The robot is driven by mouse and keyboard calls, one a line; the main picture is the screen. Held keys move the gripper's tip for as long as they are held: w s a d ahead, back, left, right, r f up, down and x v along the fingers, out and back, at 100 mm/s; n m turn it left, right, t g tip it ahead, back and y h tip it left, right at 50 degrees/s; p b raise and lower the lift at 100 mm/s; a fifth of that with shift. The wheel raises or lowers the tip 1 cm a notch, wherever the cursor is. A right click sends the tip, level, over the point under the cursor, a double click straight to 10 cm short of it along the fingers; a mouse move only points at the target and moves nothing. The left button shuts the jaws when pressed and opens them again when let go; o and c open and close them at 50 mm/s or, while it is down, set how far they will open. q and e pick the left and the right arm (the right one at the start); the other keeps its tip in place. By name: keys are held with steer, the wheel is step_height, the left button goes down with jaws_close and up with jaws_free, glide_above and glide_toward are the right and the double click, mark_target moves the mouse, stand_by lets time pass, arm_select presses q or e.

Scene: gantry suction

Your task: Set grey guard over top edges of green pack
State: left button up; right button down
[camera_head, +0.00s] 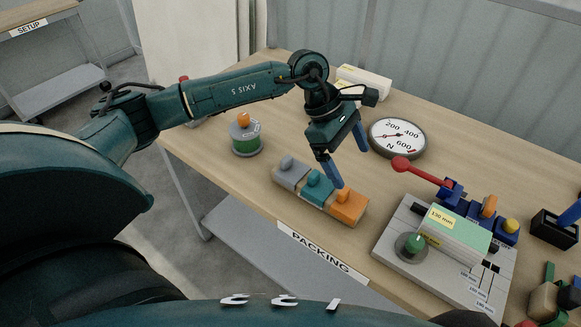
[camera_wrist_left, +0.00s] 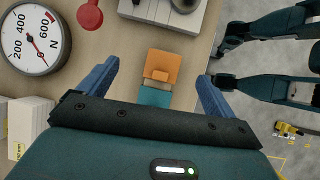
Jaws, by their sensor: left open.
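A grey block with a knob on top (camera_head: 290,173), which looks like the grey guard, is at the left end of a row with a teal block (camera_head: 316,187) and an orange block (camera_head: 348,206). The green pack (camera_head: 452,231), labelled 150 mm, sits in a grey fixture to the right. My left gripper (camera_head: 334,173) is open and empty above the row, near the teal and orange blocks. In the left wrist view, the orange block (camera_wrist_left: 162,66) shows between its blue fingers; the gripper body hides the grey block.
A round dial (camera_head: 397,138) stands behind the row. A green spool (camera_head: 245,138) is at left. A black holder (camera_head: 553,228) is at the right edge. Bare table lies between spool and row.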

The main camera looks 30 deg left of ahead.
mark_target(288, 159)
arm_select(q)
steer(key=w+a+r+y, duration=0.15)
steer(key=a+y, duration=0.45)
steer(key=a, duration=0.8)
steer(key=shift+g, duration=0.3)
steer(key=f, duration=0.4)
steer(key=f+p, duration=0.1)
steer(key=f, duration=0.1)
steer(key=shift+s+a+f, duration=0.2)
steer(key=shift+a+f, duration=0.05)
steer(key=shift+a, duration=0.05)
steer(key=shift+f, duration=0.3)
step_height(288, 159, down, 5)
steer(key=shift+s+r+p, duration=0.1)
steer(key=shift+s+p, duration=0.05)
steer(key=shift+p, duration=0.8)
steer(key=shift+f, duration=0.35)
arm_select(e)
steer(key=shift+s+d+r+g+h, duration=0.2)
steer(key=shift+d+r+g+h, duration=0.1)
steer(key=shift+d, duration=0.2)
arm_select(q)
steer(key=shift+c, duration=0.3)
steer(key=c, duration=1)
arm_select(e)
steer(key=shift+s, duration=0.1)
arm_select(q)
steer(key=shift+r, duration=0.1)
